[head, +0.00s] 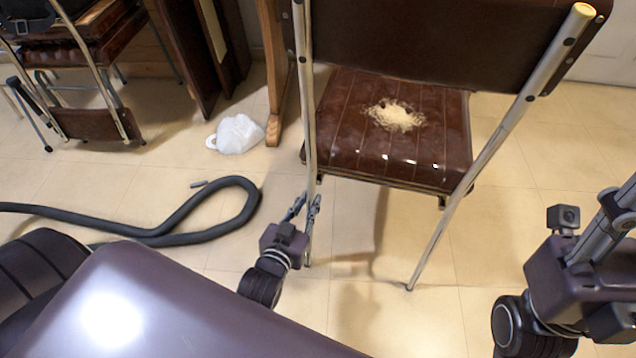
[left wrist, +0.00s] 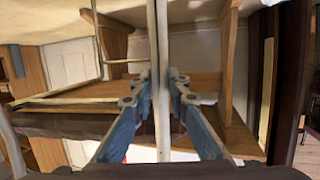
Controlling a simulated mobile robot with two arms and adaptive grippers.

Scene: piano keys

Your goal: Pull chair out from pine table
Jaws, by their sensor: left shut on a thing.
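The chair (head: 390,140) has a dark brown seat with a worn pale patch, a brown backrest and pale metal legs, and it stands upright with its back toward me. My left gripper (head: 303,208) is shut on the chair's left metal leg, low down below seat height. In the left wrist view the gripper (left wrist: 160,85) has its fingers on both sides of the upright metal leg (left wrist: 162,40). A wooden leg (head: 273,75), perhaps the pine table's, stands left of the chair. My right arm shows at the right edge; its fingertips are not in view.
A dark hose (head: 190,225) curls on the floor at left. A white plastic bag (head: 237,134) lies near the wooden leg. Tiled floor (head: 510,230) is clear right of the chair.

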